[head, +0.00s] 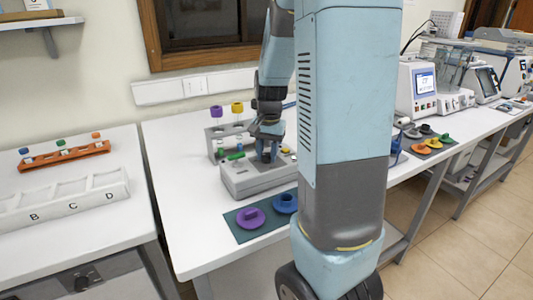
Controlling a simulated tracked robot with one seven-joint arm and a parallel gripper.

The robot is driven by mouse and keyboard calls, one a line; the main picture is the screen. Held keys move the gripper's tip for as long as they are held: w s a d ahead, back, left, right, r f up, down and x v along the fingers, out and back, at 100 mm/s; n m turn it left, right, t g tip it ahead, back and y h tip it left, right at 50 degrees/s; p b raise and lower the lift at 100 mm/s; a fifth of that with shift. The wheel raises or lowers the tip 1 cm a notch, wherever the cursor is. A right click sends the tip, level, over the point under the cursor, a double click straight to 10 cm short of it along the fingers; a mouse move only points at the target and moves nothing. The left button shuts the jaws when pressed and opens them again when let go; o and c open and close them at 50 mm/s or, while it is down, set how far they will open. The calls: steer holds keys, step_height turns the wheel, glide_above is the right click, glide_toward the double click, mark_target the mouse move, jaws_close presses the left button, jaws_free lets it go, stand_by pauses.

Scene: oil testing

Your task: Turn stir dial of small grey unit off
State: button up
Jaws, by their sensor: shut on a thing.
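The small grey unit (245,184) sits on the white bench left of my big blue arm link, which covers its right end. My gripper (266,156) is down at the top of the unit, its dark fingers closed on a small dial there. The fingers hide most of the dial, so its setting cannot be read.
A grey rack (217,142) with purple-capped and yellow-capped tubes stands behind the unit. A dark mat with a purple disc (250,218) and a blue disc (285,203) lies in front. An orange rack (64,156) is on the left bench; instruments (417,88) line the right.

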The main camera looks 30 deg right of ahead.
mark_target(269, 155)
steer(key=shift+r+n, duration=0.1)
steer(key=shift+n, duration=0.3)
steer(key=o, duration=1)
steer(key=r, duration=1.3)
steer(key=shift+s+d+r, duration=0.15)
steer(key=shift+d+r, duration=0.1)
steer(key=shift+r, duration=0.05)
steer(key=s+a+r+n+t, duration=0.1)
steer(key=s+a+n, duration=0.1)
steer(key=s+a, duration=0.2)
steer(key=s+a+n+t, duration=0.2)
steer(key=s+a+n, duration=0.1)
steer(key=s, duration=0.5)
steer(key=s+a+r+n+t, duration=0.1)
steer(key=s+a+n+t, duration=0.1)
steer(key=s+a, duration=0.3)
steer(key=shift+s+a+r+n, duration=0.1)
steer(key=shift+s+r+n, duration=0.25)
steer(key=shift+s+n, duration=0.2)
